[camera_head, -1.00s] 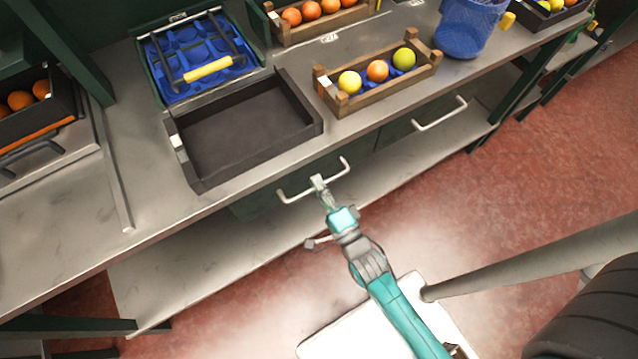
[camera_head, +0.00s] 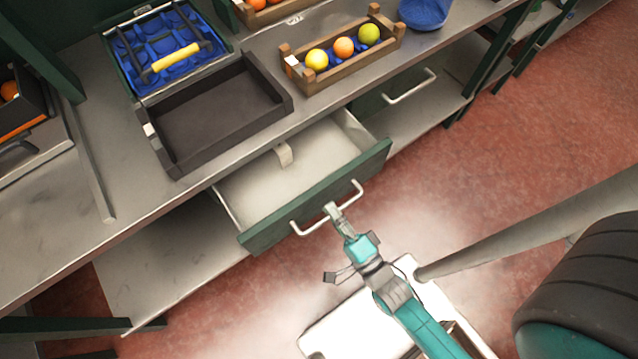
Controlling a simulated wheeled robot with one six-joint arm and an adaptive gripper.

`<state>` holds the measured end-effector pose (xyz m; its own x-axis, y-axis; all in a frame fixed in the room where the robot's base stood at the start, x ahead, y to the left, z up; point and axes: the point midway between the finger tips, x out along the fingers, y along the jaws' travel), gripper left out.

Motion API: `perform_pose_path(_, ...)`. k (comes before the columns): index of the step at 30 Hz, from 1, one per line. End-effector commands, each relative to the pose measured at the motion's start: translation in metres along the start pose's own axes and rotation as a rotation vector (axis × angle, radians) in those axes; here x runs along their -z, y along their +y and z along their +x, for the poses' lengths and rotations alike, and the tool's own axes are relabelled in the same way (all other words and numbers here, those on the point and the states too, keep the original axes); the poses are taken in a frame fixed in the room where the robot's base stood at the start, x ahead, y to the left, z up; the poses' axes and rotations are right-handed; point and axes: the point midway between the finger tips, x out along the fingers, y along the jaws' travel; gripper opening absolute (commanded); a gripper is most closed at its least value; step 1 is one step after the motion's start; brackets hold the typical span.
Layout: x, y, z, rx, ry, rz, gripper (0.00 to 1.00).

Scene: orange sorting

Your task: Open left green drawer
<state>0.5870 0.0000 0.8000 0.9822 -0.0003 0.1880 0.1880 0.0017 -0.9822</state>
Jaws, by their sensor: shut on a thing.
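The left green drawer (camera_head: 262,234) is pulled out from under the grey table, showing its pale interior. Inside, near the back, lies a small beige object (camera_head: 284,154). My gripper (camera_head: 332,210) is shut on the white bar handle (camera_head: 308,228) at about its middle, in front of the drawer face. The right drawer handle (camera_head: 410,86) shows further right, with that drawer shut.
On the table (camera_head: 110,190) stand an empty black crate (camera_head: 165,168), a wooden crate (camera_head: 322,84) with several fruits, a blue tray with a yellow handle (camera_head: 175,57) and a blue basket (camera_head: 424,12). A lower shelf (camera_head: 165,270) runs below. Red floor (camera_head: 550,120) is clear at right.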

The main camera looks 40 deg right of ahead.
Motion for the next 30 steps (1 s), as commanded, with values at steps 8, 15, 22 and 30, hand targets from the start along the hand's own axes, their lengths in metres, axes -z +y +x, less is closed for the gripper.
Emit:
perform_pose_path(8, 0.000, -0.006, -0.038, -0.003, -0.001, 0.000, 0.00)
perform_pose_path(15, 0.000, -0.010, -0.055, -0.003, -0.001, 0.000, 0.00)
perform_pose_path(22, 0.001, -0.012, -0.068, -0.003, 0.002, -0.002, 0.00)
perform_pose_path(30, 0.000, -0.015, -0.082, -0.003, -0.002, 0.001, 0.00)
